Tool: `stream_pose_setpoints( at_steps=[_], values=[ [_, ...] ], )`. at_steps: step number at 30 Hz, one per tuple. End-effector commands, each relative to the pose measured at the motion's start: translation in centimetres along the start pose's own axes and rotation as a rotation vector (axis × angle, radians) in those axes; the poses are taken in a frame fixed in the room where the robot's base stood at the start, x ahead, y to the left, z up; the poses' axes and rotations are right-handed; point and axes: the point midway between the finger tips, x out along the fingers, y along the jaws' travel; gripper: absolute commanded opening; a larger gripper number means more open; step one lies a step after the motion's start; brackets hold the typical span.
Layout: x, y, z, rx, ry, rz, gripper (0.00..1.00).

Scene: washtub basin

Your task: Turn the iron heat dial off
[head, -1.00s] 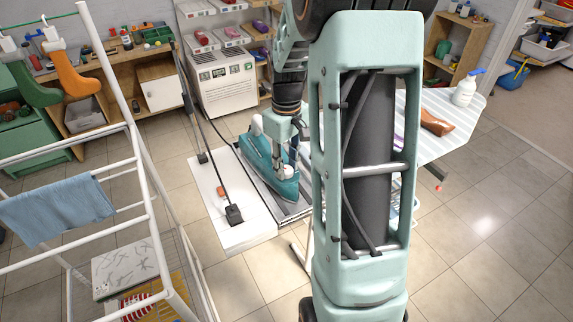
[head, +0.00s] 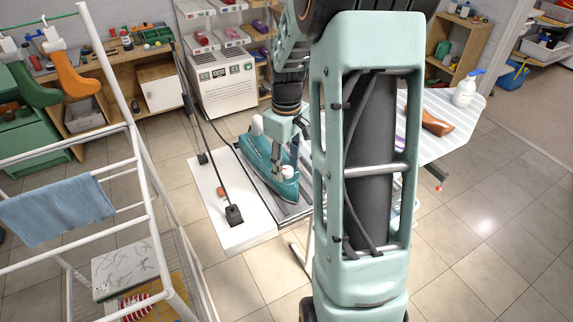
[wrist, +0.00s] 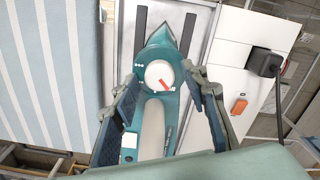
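The teal iron (head: 261,155) rests on a metal stand plate at the end of the ironing board, and in the wrist view its body (wrist: 160,43) points away from me. Its heat dial (wrist: 156,71) is a round white knob with a red pointer aimed toward the lower right. Behind the dial is the pale handle (wrist: 153,128). My gripper (wrist: 160,77) is open, with one finger on each side of the dial and a gap visible on both sides. In the head view my gripper (head: 277,160) is over the iron; the dial is not clear there.
The striped ironing board (head: 445,118) extends right and carries a spray bottle (head: 465,87) and a brown item (head: 437,123). A white panel (head: 225,205) beside the iron holds a black plug (wrist: 265,62) and an orange switch (wrist: 239,106). A drying rack (head: 150,205) stands left.

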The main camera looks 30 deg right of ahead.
Motion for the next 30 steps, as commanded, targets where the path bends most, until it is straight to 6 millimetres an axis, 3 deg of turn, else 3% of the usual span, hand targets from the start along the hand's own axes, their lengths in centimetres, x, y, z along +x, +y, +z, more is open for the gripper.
stream_pose_setpoints(
  at_steps=[11,24,30],
  values=[
    [-0.7,0.0,0.0,0.001,0.000,0.000,0.43],
    [-9.2,0.0,-0.1,0.000,0.003,0.002,0.43],
    [-11.5,0.0,0.0,0.000,0.001,0.001,0.43]
  ],
)
